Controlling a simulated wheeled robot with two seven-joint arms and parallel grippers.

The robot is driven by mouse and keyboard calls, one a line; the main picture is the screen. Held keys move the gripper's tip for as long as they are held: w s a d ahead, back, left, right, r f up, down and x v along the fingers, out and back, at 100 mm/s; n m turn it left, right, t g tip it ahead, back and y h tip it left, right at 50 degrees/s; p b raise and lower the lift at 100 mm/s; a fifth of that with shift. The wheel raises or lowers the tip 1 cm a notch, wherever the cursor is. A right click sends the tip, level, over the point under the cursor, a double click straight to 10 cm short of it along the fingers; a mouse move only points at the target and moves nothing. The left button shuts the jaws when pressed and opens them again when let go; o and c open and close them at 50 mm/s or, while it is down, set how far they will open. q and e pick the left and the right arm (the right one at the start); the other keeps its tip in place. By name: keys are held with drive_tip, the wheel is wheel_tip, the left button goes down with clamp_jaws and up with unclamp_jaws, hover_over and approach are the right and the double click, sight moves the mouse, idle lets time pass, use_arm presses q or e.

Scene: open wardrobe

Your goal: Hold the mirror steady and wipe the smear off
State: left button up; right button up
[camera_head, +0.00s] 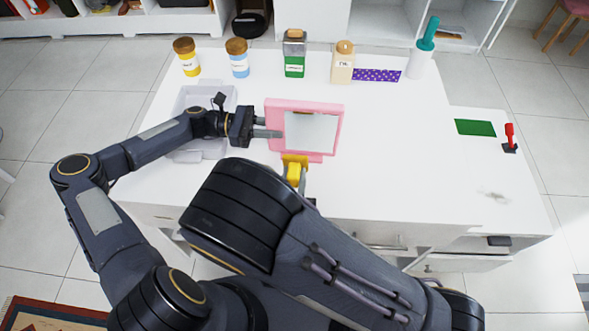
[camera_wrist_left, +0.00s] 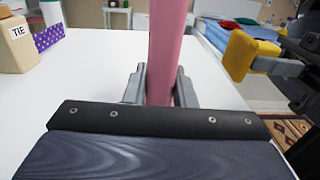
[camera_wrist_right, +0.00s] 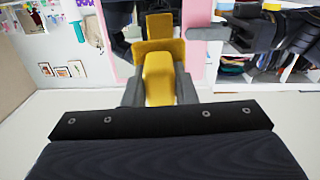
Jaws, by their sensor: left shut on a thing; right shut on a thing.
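The pink-framed mirror (camera_head: 311,131) stands near the middle of the white table. My left gripper (camera_head: 268,134) is shut on the left side of its frame; the pink edge (camera_wrist_left: 168,50) sits between the fingers in the left wrist view. My right gripper (camera_head: 297,185) is shut on a yellow sponge (camera_head: 293,170), low in front of the mirror; my arm hides much of that gripper. The sponge also shows in the right wrist view (camera_wrist_right: 159,75), with its reflection in the mirror behind it. I cannot make out a smear on the glass.
Several bottles and jars line the table's back edge, including a green bottle (camera_head: 295,58) and a tan bottle (camera_head: 343,65). A pale tray (camera_head: 222,95) is behind my left wrist.

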idle(0.3)
use_arm(q)
drive_tip(key=o, duration=1.4)
drive_tip(key=shift+o, duration=0.2)
use_arm(e)
drive_tip(key=shift+f, duration=0.2)
use_arm(q)
drive_tip(key=a+r, duration=0.1)
drive_tip(key=a, duration=0.7)
drive_tip(key=shift+w, duration=0.2)
